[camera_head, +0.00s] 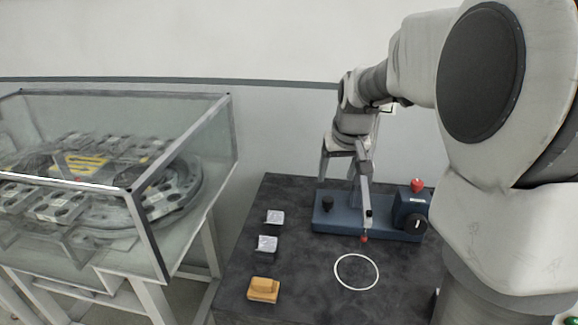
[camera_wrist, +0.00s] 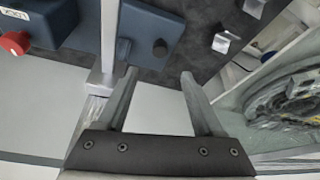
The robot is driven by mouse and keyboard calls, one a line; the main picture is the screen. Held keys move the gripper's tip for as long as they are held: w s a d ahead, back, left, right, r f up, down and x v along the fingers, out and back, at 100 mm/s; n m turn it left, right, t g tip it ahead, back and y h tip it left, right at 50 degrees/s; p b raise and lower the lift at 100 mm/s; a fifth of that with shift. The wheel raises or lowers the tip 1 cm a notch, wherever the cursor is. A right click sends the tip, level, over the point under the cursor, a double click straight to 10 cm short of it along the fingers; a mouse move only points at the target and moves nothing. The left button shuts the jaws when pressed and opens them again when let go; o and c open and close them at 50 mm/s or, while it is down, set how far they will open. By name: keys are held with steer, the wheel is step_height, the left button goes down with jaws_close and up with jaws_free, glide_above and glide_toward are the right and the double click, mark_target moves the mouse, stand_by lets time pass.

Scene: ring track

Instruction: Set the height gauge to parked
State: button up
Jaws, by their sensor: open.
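The height gauge has a dark blue base (camera_head: 338,217) on the dark table, with a black knob (camera_head: 328,201) at its left and a red-tipped probe (camera_head: 364,238) hanging at its front. A blue box (camera_head: 408,208) at its right end bears a red knob (camera_head: 417,185) and a black dial. My gripper (camera_wrist: 158,75) is open and empty. In the head view it is over the base, partly hiding the gauge's upright. In the wrist view the pale upright (camera_wrist: 109,35) passes just left of the left finger, and the black knob (camera_wrist: 160,47) lies beyond the fingertips.
Two small silver blocks (camera_head: 275,217) (camera_head: 267,243) and an orange-tan block (camera_head: 263,289) stand along the table's left side. A white ring (camera_head: 356,271) marks the tabletop in front of the gauge. A glass-walled case (camera_head: 190,190) with a ring track stands at left.

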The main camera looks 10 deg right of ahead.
mark_target(329, 199)
steer(key=b+x, duration=0.1)
steer(key=x, duration=1)
steer(key=shift+w+f+b, duration=0.2)
steer(key=shift+f+b, duration=0.05)
steer(key=shift+b, duration=0.15)
steer(key=shift+c, duration=0.3)
jaws_close()
stand_by(0.5)
